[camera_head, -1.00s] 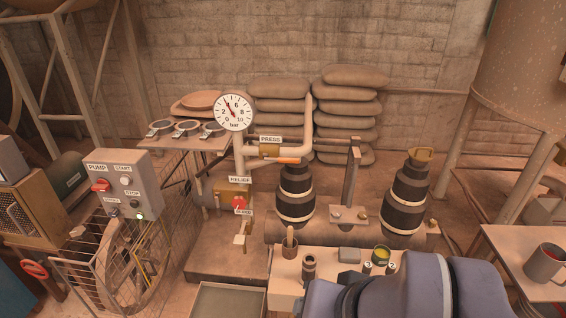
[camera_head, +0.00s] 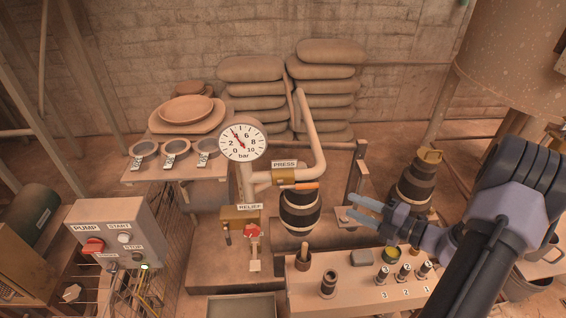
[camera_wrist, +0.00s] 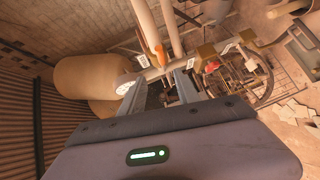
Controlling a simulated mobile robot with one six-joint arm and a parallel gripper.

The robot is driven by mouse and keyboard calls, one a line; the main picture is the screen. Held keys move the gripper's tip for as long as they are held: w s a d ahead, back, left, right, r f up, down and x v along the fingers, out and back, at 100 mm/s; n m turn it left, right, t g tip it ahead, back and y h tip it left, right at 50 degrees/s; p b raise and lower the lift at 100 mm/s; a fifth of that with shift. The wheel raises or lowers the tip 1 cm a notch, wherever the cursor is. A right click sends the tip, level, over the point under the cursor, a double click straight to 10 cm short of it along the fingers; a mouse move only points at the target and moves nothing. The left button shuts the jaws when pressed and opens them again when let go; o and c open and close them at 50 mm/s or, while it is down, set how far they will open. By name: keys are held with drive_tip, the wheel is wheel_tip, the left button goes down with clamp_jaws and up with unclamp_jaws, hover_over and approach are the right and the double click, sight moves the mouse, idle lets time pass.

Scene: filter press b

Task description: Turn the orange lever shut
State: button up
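The orange lever (camera_head: 300,185) lies level below the PRESS label (camera_head: 284,164), pointing right from a brass valve body (camera_head: 284,176) along the pipe. It also shows as an orange bar in the wrist view (camera_wrist: 160,54), beyond the fingertips. My gripper (camera_head: 354,205) is open and empty, to the right of the lever and apart from it, with its fingers pointing left. In the wrist view its two fingers (camera_wrist: 157,88) stand apart with nothing between them.
A black ribbed cylinder (camera_head: 300,212) stands just below the lever. The pressure gauge (camera_head: 242,142) is to its left, and the RELIEF valve with a red handle (camera_head: 252,230) is lower left. A bench (camera_head: 340,297) with cups and small numbered cylinders is in front.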

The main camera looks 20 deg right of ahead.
sight(310, 188)
drive_tip(key=b+x, duration=0.2)
drive_tip(key=x, duration=0.6)
drive_tip(key=b+x, duration=0.2)
drive_tip(key=x, duration=0.6)
drive_tip(key=shift+f+b, duration=0.25)
drive_tip(key=shift+b, duration=0.1)
drive_tip(key=shift+w+a+r, duration=0.1)
drive_tip(key=shift+w, duration=0.2)
clamp_jaws()
